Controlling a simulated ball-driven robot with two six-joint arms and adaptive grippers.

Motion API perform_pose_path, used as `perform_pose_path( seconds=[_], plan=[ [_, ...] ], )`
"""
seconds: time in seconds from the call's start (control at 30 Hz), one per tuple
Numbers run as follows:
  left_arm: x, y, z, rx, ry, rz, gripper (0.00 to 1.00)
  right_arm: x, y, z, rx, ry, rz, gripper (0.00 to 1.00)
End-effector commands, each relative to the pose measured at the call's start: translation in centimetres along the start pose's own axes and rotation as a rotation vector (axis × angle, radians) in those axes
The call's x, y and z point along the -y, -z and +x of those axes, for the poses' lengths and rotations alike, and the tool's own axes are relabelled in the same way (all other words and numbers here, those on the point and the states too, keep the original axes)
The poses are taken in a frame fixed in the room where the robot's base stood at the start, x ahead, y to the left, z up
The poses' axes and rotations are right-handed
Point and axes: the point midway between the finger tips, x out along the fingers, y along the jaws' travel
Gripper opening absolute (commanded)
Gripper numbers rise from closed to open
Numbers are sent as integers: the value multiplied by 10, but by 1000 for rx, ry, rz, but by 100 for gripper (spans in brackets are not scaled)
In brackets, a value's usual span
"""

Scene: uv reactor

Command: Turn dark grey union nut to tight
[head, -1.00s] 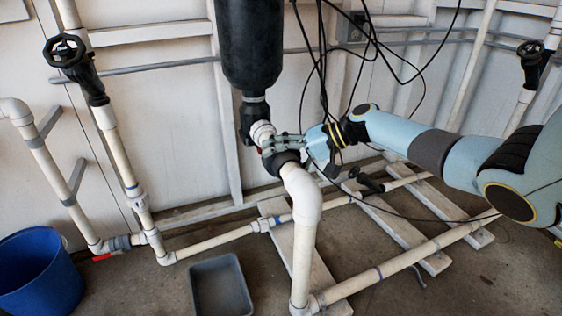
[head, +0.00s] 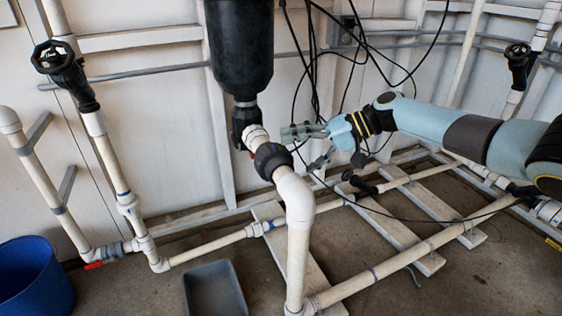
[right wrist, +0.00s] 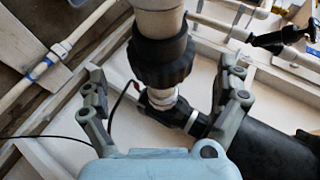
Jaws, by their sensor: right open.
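The dark grey union nut (head: 272,160) sits on the white pipe between the black cylinder's lower fitting and the white elbow. It also shows in the right wrist view (right wrist: 161,60), ribbed, around the pipe. My right gripper (head: 288,134) is just right of and above the nut in the head view, apart from it. In the right wrist view its two fingers (right wrist: 167,78) are spread wide, with the nut showing between and beyond them. It holds nothing. My left gripper is not in view.
The black cylinder (head: 240,50) hangs above the nut. Black cables (head: 318,70) hang behind my right gripper. A white elbow pipe (head: 299,200) stands below. A grey tray (head: 214,290) and a blue bucket (head: 35,280) are on the floor.

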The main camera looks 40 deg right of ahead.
Motion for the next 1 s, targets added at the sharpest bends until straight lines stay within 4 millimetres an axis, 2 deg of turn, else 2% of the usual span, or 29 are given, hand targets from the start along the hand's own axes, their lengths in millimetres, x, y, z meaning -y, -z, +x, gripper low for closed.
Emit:
perform_pose_path(
  seconds=[0.1, 0.3, 1.0],
  plan=[
    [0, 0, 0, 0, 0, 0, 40, -1, -1, -24, 3, -5, -2, 100],
    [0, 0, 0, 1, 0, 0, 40, 0, -1, -44, 2, -1, 0, 100],
    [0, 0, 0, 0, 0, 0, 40, 0, 0, -46, 1, 1, 0, 100]
  ],
)
